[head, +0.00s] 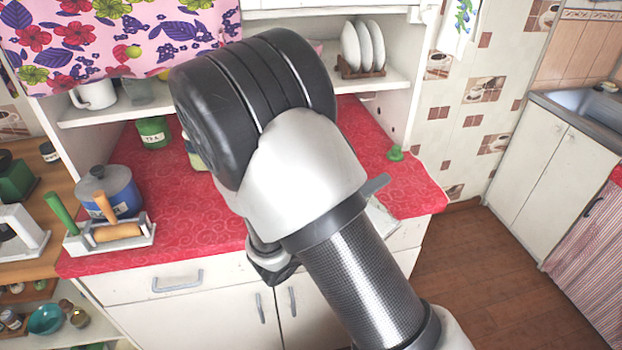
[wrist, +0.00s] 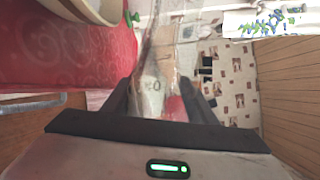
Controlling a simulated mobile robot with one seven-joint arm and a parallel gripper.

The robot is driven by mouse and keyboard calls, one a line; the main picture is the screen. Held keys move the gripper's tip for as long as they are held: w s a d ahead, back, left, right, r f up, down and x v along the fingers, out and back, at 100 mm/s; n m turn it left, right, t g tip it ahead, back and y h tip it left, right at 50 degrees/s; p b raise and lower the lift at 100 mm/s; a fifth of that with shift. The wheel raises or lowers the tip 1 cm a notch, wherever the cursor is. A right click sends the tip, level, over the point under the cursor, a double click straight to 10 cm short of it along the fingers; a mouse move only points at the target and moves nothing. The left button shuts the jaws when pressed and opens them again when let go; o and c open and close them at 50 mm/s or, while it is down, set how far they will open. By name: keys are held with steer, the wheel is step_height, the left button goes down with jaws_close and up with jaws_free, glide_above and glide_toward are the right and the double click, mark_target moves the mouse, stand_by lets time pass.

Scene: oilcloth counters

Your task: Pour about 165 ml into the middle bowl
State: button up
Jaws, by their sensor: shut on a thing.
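My gripper (wrist: 159,90) is shut on a clear, see-through vessel (wrist: 150,84) with pale markings, seen between its dark fingers in the wrist view. The vessel's tilt and any liquid level in it cannot be made out. A cream vessel with a pale rim (wrist: 98,12), possibly a bowl, is cut off at the top left of the wrist view, over the red counter. I cannot tell whether it is the middle bowl. In the head view my arm covers the middle of the counter, and no bowl on the counter or held vessel can be clearly seen.
The red counter (head: 185,225) bears a blue pot (head: 118,192), a tray with a rolling pin (head: 148,236), a green tea canister (head: 153,133) and a small green object (head: 396,153). A plate rack (head: 360,72) stands on the shelf behind. Open floor (head: 470,270) lies to the right.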

steer(key=shift+w+a+r+m+b, duration=0.4)
steer(key=shift+m+b, duration=0.45)
steer(key=shift+m, duration=1.6)
steer(key=shift+w+a+r+m+b, duration=0.25)
steer(key=shift+r+m+b, duration=0.5)
steer(key=shift+m, duration=1.75)
steer(key=shift+w+a+r+m+b, duration=0.3)
steer(key=shift+m+b, duration=0.7)
steer(key=shift+m, duration=1.45)
steer(key=shift+s, duration=0.1)
